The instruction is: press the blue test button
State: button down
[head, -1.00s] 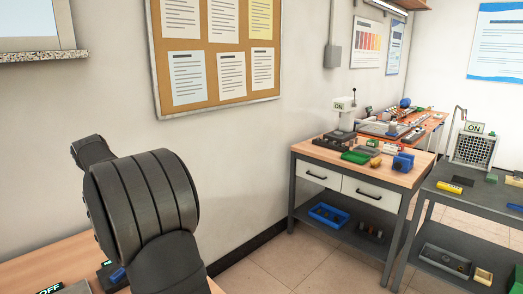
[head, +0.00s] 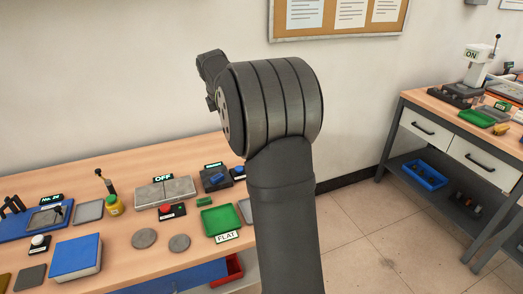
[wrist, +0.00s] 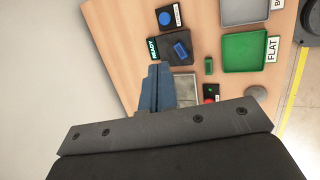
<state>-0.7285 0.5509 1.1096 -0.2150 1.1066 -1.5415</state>
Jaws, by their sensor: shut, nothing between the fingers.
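The blue button (wrist: 166,18) sits on a small black box with a label, at the top of the wrist view. In the head view the blue button (head: 239,169) shows small at the back right of the workbench, partly beside my arm. My gripper (wrist: 155,68) is shut and empty in the wrist view, its fingers pointing up the picture. The fingertips appear below the button in the picture, apart from it. The gripper fingers cannot be made out in the head view.
Near the blue button is a dark device with a blue block (wrist: 180,50) and a READY sign (wrist: 153,50). A red button (head: 165,208), green tray (head: 219,220), metal plates (head: 165,191) and an OFF sign (head: 163,178) share the workbench (head: 110,175). A wall stands behind.

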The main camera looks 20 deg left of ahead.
jog(key=w+a+f+n+t+y, duration=0.1)
jog(key=w+f+n+t, duration=0.1)
jog(key=w+f, duration=0.3)
jog(key=w+a+f+n+t+y, duration=0.1)
jog(key=w+f, duration=0.4)
jog(key=f, duration=0.7)
jog(key=shift+w+a+f+n+t, duration=0.3)
jog(key=shift+w+a+n+t, duration=0.1)
jog(key=shift+a+n, duration=0.25)
jog(key=shift+f, duration=4.4)
jog(key=shift+f, duration=0.4)
